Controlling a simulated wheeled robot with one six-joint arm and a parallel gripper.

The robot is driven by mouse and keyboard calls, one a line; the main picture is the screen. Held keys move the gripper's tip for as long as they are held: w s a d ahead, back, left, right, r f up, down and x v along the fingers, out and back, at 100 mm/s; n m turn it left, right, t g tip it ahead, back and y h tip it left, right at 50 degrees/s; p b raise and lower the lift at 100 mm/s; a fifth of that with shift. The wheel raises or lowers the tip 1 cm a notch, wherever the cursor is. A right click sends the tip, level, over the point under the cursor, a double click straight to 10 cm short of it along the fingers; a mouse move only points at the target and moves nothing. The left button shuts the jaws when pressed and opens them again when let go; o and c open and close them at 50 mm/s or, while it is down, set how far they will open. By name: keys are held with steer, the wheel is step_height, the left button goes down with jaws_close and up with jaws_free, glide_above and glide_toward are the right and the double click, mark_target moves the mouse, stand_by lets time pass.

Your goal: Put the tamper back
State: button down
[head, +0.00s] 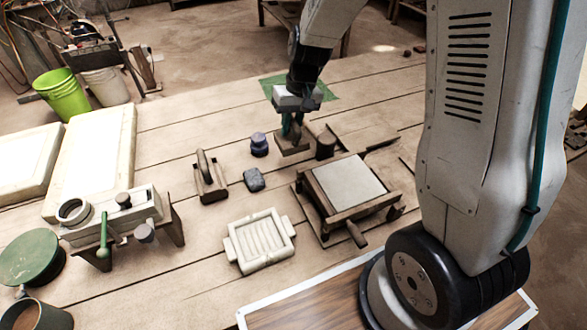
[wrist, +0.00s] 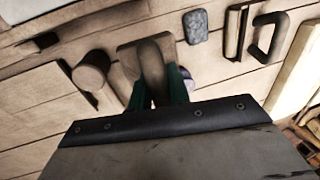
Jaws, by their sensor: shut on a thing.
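The tamper, a brown square block with an upright rounded handle, is under my gripper (head: 292,130) in the head view, toward the back of the plank table. My gripper's green fingers are shut on the handle. In the wrist view the tamper (wrist: 128,57) shows its flat base beyond my gripper (wrist: 158,92), with the handle between the fingers. The base is close to the tabletop; I cannot tell whether it touches. A green mat (head: 328,93) lies behind my gripper, partly hidden by it.
A dark cylinder (head: 325,144) stands just right of the tamper, and a small purple-blue jar (head: 259,145) stands to its left. The tile press (head: 350,183) is in front. A grey-blue block (head: 254,180), a handled wooden tool (head: 210,185) and a white mould (head: 260,240) lie nearby.

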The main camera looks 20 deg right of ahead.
mark_target(292, 142)
steer(key=x, duration=0.3)
steer(key=d+x, duration=0.1)
steer(key=x, duration=0.1)
steer(key=shift+s+f, duration=0.3)
steer(key=shift+d+x, duration=0.25)
steer(key=shift+x, duration=0.9)
steer(key=shift+d+x, duration=0.25)
steer(key=shift+x, duration=0.9)
steer(key=shift+f, duration=0.2)
steer(key=c, duration=1.3)
jaws_free()
